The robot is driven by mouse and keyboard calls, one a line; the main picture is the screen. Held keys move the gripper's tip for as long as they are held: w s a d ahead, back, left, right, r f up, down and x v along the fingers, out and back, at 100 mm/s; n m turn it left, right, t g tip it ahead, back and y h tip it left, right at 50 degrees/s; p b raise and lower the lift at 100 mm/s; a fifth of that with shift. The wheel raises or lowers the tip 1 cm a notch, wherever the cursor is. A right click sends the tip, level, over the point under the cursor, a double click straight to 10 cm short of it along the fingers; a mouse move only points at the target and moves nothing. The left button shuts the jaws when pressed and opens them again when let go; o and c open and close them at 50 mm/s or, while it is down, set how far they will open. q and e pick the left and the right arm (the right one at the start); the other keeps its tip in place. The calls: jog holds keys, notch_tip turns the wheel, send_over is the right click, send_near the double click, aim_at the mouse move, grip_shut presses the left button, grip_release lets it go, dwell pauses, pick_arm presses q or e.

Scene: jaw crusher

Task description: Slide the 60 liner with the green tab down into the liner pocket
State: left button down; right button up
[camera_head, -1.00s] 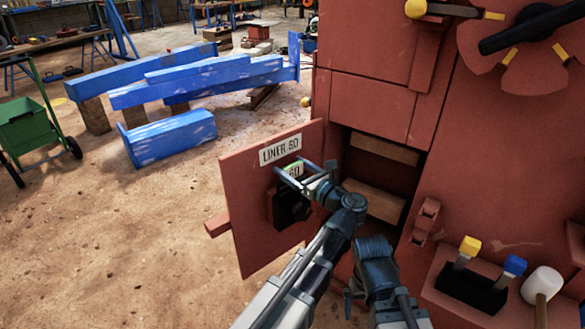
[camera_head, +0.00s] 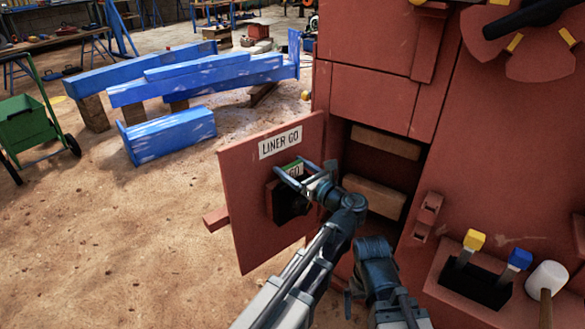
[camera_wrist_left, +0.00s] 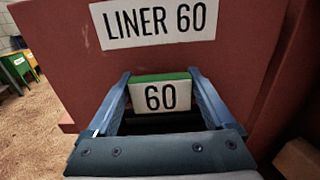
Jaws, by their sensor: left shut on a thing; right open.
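My left gripper (camera_head: 293,174) is shut on the 60 liner (camera_wrist_left: 160,97), a pale block with a green tab along its top. In the left wrist view its fingers (camera_wrist_left: 160,82) flank the block. The liner is in front of the red door, just below the LINER 60 label (camera_head: 280,142). The liner pocket (camera_head: 287,208) is the dark box on the door below the gripper. The liner's lower end is hidden, so how deep it sits cannot be told. My right gripper (camera_head: 354,303) is open and empty, low beside my left arm.
The red crusher body (camera_head: 375,100) stands to the right, with an open bay holding wooden blocks (camera_head: 375,197). A yellow-topped tool (camera_head: 474,240), a blue-topped tool (camera_head: 520,258) and a white mallet (camera_head: 548,278) are at lower right.

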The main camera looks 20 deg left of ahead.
pick_arm(q)
jog(key=shift+f+b, duration=1.15)
jog(key=shift+f, duration=0.05)
pick_arm(e)
jog(key=shift+f, duration=1.2)
pick_arm(q)
grip_release()
jog(key=shift+s, duration=0.1)
pick_arm(e)
jog(key=shift+d, duration=0.1)
